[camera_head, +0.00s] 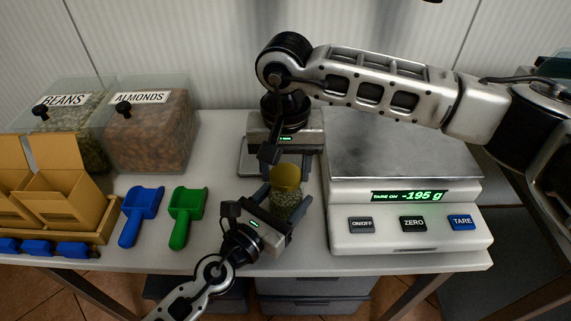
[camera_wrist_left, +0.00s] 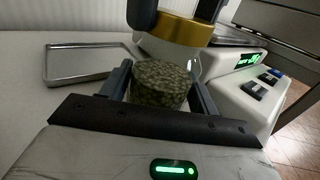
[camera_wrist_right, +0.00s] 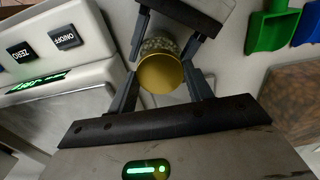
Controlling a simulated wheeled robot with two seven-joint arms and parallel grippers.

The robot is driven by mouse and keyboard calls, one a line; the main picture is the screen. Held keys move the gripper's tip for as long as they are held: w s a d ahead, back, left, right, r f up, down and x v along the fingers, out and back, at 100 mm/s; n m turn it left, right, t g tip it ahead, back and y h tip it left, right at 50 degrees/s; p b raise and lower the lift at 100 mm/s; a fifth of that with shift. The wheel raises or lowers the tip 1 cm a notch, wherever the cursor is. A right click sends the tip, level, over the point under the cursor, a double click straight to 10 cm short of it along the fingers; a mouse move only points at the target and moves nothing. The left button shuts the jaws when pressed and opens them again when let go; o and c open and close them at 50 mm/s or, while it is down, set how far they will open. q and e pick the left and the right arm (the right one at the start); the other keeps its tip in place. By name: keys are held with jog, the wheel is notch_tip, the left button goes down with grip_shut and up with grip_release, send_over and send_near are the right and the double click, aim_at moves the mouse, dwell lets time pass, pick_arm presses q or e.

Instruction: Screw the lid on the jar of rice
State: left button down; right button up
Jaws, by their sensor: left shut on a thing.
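The glass jar (camera_head: 285,201) stands upright near the table's front, filled partway with small greenish-brown grains. My left gripper (camera_head: 279,208) is shut on the jar, a finger on each side; the left wrist view shows the jar (camera_wrist_left: 160,85) between them. The gold lid (camera_head: 286,175) is at the jar's mouth; I cannot tell whether it is seated. My right gripper (camera_wrist_right: 162,68) points down from above, with its fingers on either side of the lid (camera_wrist_right: 160,74). Its fingers look open, with little room to the lid.
A scale (camera_head: 410,212) reading -195 g stands close on the right. A shallow metal tray (camera_wrist_left: 85,62) lies behind the jar. A green scoop (camera_head: 186,207), blue scoop (camera_head: 140,208), cardboard boxes (camera_head: 55,195) and an almond bin (camera_head: 150,130) are on the left.

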jog(key=m, duration=3.4)
jog(key=o, duration=1.2)
